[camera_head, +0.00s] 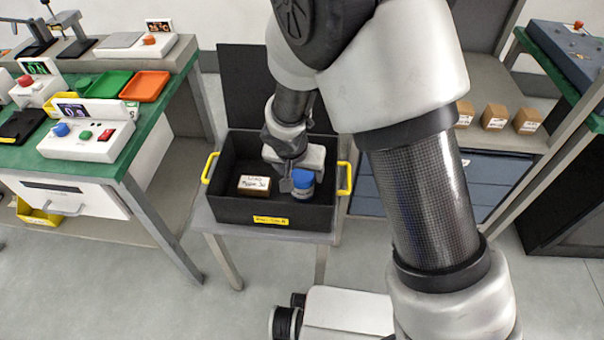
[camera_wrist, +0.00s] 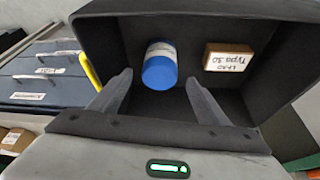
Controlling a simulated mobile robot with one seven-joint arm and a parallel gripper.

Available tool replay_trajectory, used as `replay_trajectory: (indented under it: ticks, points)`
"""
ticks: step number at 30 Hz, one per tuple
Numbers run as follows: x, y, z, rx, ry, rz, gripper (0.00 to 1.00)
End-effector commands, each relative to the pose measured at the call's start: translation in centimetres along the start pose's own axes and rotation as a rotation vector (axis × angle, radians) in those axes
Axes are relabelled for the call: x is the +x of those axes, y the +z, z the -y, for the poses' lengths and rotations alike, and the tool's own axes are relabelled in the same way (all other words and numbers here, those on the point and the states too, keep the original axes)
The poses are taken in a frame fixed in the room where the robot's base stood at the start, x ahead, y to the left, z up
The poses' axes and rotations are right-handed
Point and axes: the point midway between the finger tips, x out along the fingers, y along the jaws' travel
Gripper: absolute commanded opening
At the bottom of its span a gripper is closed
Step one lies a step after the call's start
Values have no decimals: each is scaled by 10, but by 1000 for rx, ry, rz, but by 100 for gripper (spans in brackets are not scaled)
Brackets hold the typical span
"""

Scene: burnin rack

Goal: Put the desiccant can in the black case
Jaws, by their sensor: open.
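The black case (camera_head: 247,210) stands open on a small grey table, with yellow handles on both sides and its lid up at the back. The desiccant can (camera_head: 303,183) has a blue top and a pale label; it is inside the case, toward the right. In the wrist view the can (camera_wrist: 159,66) lies beyond the fingertips, between their lines. My gripper (camera_wrist: 158,85) is open, with a finger to each side and clear of the can in that view. My gripper also shows in the head view (camera_head: 291,182), reaching down into the case.
A small box with a white label (camera_head: 255,186) lies in the case, left of the can; it also shows in the wrist view (camera_wrist: 228,58). A green-topped bench (camera_head: 120,150) with coloured trays stands left. Blue drawers (camera_head: 480,185) and several cardboard boxes (camera_head: 494,117) are right.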

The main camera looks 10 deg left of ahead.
Motion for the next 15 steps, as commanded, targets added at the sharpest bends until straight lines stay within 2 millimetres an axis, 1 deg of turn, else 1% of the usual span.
replay_trajectory:
  ticks: [1,3,6,10,15]
  points:
    - [-15,-2,1,1,-2,-2,69]
    - [-27,-1,0,1,-2,-2,69]
    - [-41,-1,0,1,-1,-1,69]
    - [-51,0,0,0,0,0,69]
    - [-53,0,0,0,1,1,69]
